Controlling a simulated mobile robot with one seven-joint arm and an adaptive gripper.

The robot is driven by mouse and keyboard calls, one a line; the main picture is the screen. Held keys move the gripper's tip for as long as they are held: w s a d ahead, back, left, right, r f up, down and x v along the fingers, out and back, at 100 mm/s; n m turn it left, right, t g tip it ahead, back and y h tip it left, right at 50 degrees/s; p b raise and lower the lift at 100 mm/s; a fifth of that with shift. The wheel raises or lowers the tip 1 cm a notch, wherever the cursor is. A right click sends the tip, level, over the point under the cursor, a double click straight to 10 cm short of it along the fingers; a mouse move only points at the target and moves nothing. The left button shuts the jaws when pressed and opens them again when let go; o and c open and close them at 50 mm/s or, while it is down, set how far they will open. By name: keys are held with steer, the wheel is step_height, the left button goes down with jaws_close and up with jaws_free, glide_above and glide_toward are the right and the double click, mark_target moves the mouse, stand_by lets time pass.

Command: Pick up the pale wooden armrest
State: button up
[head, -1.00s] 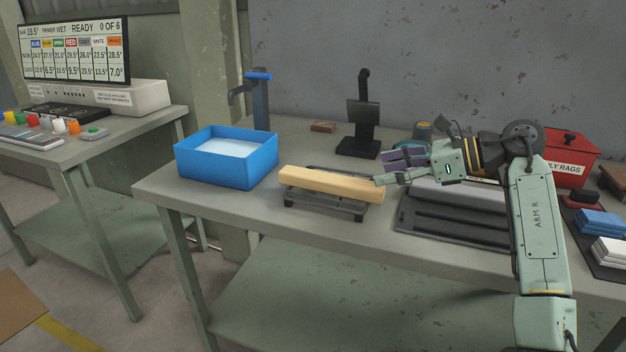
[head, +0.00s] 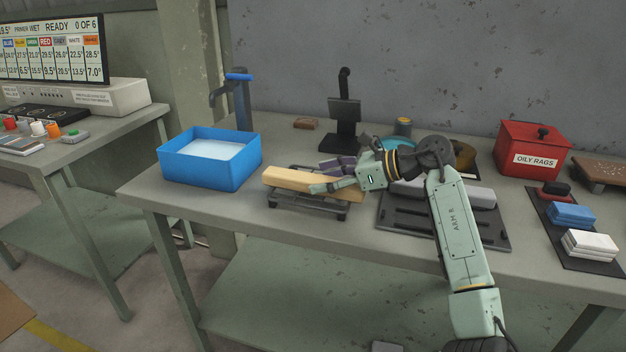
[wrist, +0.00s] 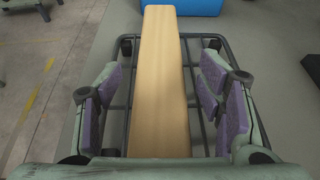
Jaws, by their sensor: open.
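The pale wooden armrest (head: 292,180) lies lengthwise on a dark wire rack (head: 305,202) on the workbench. In the wrist view the armrest (wrist: 160,85) runs away from me between the two open fingers, with a gap on each side. My gripper (head: 328,177) is at the armrest's right end in the head view, its fingers on either side of it. In the wrist view my gripper (wrist: 165,105) shows purple pads, apart and not touching the wood. The armrest's right end is partly hidden by my gripper in the head view.
A blue bin (head: 212,160) with pale contents stands left of the rack. A black stand (head: 343,125) is behind. A dark tray (head: 400,225) with a grey block lies to the right. A red oily-rags box (head: 530,150) and sanding blocks (head: 572,214) are farther right.

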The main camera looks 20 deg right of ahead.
steer(key=shift+c, duration=0.2)
steer(key=c, duration=1.3)
steer(key=shift+r, duration=0.1)
